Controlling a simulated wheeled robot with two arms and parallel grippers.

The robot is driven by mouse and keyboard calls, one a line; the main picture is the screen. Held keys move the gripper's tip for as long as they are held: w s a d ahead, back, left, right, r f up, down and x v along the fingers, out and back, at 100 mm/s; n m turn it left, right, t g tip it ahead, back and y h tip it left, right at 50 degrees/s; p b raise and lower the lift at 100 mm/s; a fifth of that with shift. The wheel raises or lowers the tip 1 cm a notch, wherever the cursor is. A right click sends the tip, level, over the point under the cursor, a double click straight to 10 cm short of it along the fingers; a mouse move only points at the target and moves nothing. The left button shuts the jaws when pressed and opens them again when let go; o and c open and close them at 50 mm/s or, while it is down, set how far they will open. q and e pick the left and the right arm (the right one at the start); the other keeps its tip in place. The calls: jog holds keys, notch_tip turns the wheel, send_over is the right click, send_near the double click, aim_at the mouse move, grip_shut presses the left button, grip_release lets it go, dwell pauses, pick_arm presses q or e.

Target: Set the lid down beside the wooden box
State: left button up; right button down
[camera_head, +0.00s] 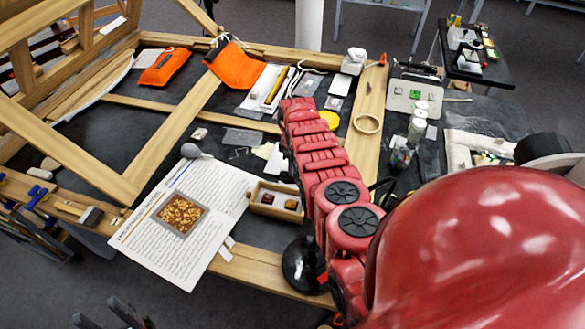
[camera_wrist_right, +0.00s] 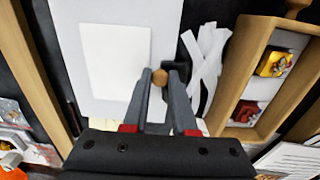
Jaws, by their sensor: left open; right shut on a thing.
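The open wooden box (camera_head: 266,209) stands beside the printed sheet, with small coloured pieces inside. In the right wrist view the wooden box (camera_wrist_right: 233,85) is at the right, apart from my right gripper. My right gripper (camera_wrist_right: 160,78) is shut on a small round wooden knob (camera_wrist_right: 159,77), which I take as the lid's. A pale grey panel (camera_wrist_right: 70,15) shows behind the knob; I cannot tell whether it is the lid's plate. In the head view my red right arm hides this gripper and the lid. My left gripper (camera_head: 130,316) is open and empty at the bottom edge.
The printed sheet (camera_head: 150,238) lies left of the box. White paper strips (camera_wrist_right: 207,50) lie between knob and box in the wrist view. Wooden beams (camera_head: 180,125) frame the dark table. Orange pouches (camera_head: 235,66) and tools lie at the back. Some dark table (camera_head: 225,175) is bare.

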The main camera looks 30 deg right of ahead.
jog(key=shift+f, duration=0.2)
jog(key=c, duration=0.7)
grip_release()
notch_tip(320, 180, up, 4)
jog(key=p, duration=0.3)
jog(key=shift+r, duration=0.3)
jog(key=shift+r+b, duration=1.35)
jog(key=shift+r, duration=2.6)
